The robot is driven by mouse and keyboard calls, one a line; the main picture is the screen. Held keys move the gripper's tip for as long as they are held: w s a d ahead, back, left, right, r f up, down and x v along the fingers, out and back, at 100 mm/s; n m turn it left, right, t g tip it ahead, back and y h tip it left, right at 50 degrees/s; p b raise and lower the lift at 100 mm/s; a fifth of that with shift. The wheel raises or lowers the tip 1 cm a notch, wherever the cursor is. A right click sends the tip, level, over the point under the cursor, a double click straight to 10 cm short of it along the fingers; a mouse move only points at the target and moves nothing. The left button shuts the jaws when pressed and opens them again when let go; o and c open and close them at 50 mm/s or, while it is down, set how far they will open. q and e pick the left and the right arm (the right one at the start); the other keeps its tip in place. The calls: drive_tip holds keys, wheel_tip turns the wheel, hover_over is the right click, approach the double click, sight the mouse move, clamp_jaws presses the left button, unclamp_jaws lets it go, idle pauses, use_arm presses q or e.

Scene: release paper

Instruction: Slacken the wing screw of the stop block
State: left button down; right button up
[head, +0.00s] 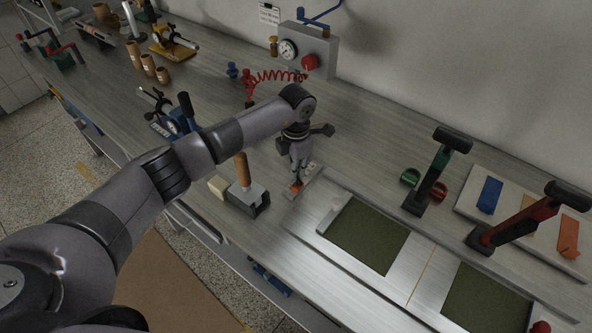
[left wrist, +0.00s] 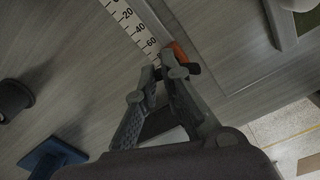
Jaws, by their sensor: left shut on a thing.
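My left gripper (head: 297,178) points down at the near left end of the metal plate fixture. Its fingertips also show in the left wrist view (left wrist: 164,68). They are closed on the wing screw, which is mostly hidden between them. The small orange stop block (head: 296,188) sits right under the fingertips. In the left wrist view the stop block (left wrist: 178,50) shows orange beside the end of a numbered scale (left wrist: 139,28), with a dark part next to the fingers. My right gripper is not in view.
The fixture has dark green panels (head: 368,236). A block with a wooden handle (head: 242,172) stands just left of my gripper. Green-handled (head: 432,175) and red-handled (head: 515,222) tools stand to the right. A gauge box (head: 306,50) with a red coiled hose is behind.

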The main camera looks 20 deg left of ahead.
use_arm(q)
drive_tip(key=shift+s+d+f+n+b, duration=0.15)
drive_tip(key=shift+d+n+b, duration=0.05)
drive_tip(key=shift+d+n, duration=0.2)
drive_tip(key=shift+s+d+f+n+b, duration=0.1)
drive_tip(key=shift+d+f+n+b, duration=0.1)
drive_tip(key=shift+d+n, duration=0.2)
drive_tip(key=shift+r+n, duration=0.15)
drive_tip(key=shift+n, duration=0.45)
drive_tip(key=c, duration=2.1)
unclamp_jaws()
drive_tip(key=shift+d, duration=0.1)
drive_tip(key=o, duration=0.3)
drive_tip(key=shift+d+r, duration=0.1)
drive_tip(key=shift+d, duration=0.15)
drive_tip(key=o, duration=0.8)
drive_tip(key=shift+w+r, duration=0.1)
drive_tip(key=shift+r, duration=0.05)
drive_tip(key=shift+a, duration=0.2)
drive_tip(key=shift+a, duration=0.1)
